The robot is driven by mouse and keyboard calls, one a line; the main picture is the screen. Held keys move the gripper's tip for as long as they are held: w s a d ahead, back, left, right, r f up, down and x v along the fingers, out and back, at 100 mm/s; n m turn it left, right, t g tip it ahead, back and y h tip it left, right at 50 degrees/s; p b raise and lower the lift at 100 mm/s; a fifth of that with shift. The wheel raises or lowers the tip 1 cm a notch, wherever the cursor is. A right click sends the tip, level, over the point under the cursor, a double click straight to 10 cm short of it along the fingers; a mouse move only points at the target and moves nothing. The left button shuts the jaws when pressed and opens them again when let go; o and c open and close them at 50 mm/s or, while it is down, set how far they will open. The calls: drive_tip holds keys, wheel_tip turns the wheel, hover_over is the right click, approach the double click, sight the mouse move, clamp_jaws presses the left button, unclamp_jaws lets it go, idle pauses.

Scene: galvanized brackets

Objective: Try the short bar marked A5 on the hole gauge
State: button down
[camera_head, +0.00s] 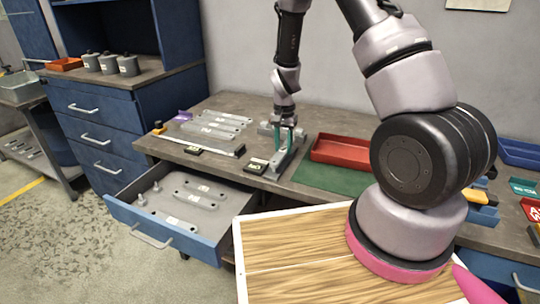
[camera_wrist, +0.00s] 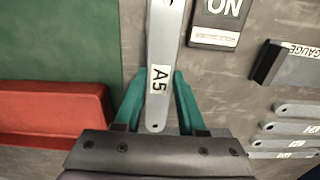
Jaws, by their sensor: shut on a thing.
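The short bar marked A5 (camera_wrist: 159,50) is a pale grey flat bar with rounded ends and a white label. My gripper (camera_wrist: 156,85) is shut on it, with a green finger on each side near the labelled end. In the head view my gripper (camera_head: 287,140) is low over the bench, and the bar (camera_head: 281,163) points towards the front edge. I cannot tell whether the bar touches the bench. A dark block with a GAUGE label (camera_wrist: 264,64) lies right of the bar in the wrist view, apart from it and cut off by the picture edge.
A black block with an ON label (camera_wrist: 214,38) lies close beside the bar. A red tray (camera_head: 318,156) and green mat (camera_head: 318,177) are right of my gripper. Several labelled grey bars (camera_head: 215,124) lie left. An open drawer (camera_head: 190,240) holding more bars juts out in front.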

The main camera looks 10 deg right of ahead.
idle(0.8)
drive_tip(key=shift+c, duration=2.1)
unclamp_jaws()
wheel_tip(320, 180, up, 11)
drive_tip(key=s+d+r+t+y, duration=0.1)
drive_tip(key=s+r, duration=0.2)
drive_tip(key=r, duration=0.4)
drive_tip(key=s+d+r+n+t, duration=0.1)
drive_tip(key=s+r, duration=0.1)
drive_tip(key=r, duration=0.4)
drive_tip(key=s+d+r+t+y, duration=0.1)
drive_tip(key=s+d+r, duration=0.15)
drive_tip(key=r, duration=0.45)
drive_tip(key=s+r+t, duration=0.2)
drive_tip(key=s+r, duration=0.3)
drive_tip(key=s, duration=0.2)
drive_tip(key=s+d+r+n+t, duration=0.1)
drive_tip(key=s+r, duration=0.3)
drive_tip(key=s, duration=0.4)
drive_tip(key=shift+s+d+r+n+t, duration=0.25)
drive_tip(key=shift+r+n+t, duration=0.1)
drive_tip(key=shift+t, duration=0.25)
